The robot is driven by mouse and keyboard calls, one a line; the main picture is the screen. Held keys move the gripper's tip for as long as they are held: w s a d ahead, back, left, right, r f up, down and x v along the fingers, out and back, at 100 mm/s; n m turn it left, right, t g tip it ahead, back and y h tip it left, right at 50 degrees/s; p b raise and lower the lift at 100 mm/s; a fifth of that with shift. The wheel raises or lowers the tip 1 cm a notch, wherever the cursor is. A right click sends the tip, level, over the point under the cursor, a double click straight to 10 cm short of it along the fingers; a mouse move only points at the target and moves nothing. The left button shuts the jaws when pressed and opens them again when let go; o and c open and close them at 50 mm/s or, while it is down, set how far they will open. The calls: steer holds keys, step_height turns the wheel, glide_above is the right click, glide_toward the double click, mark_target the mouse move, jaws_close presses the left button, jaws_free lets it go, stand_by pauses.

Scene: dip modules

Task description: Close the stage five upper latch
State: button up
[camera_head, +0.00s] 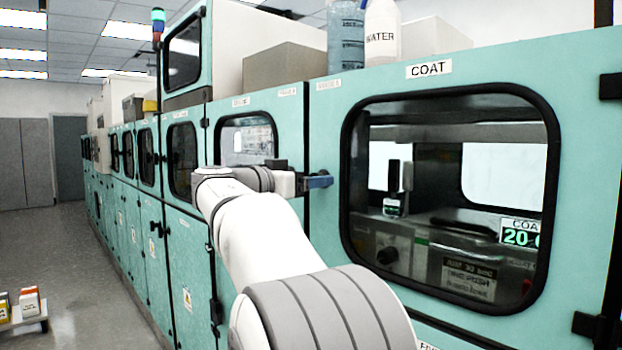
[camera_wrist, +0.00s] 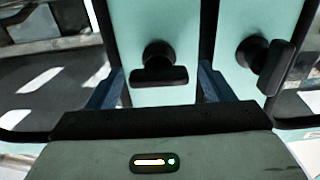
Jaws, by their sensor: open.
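In the wrist view a black latch (camera_wrist: 158,68) with a round base and a bar handle sits on a teal door panel. Its bar lies roughly crosswise in the picture. My gripper (camera_wrist: 158,84) is open, with one blue finger on each side of this latch, and nothing is gripped. Whether the fingers touch it I cannot tell. In the head view my gripper (camera_head: 319,181) is at the cabinet front, left of the COAT window, and hides the latch there. No stage number is readable on these doors.
A second black latch (camera_wrist: 265,62), its handle tilted, is on the neighbouring panel across a dark seam, close to the right finger. The COAT door (camera_head: 326,120) with its large window is right of my arm. The aisle floor (camera_head: 90,260) at left is mostly clear.

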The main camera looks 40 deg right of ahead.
steer(key=shift+d, duration=0.35)
steer(key=shift+c, duration=0.5)
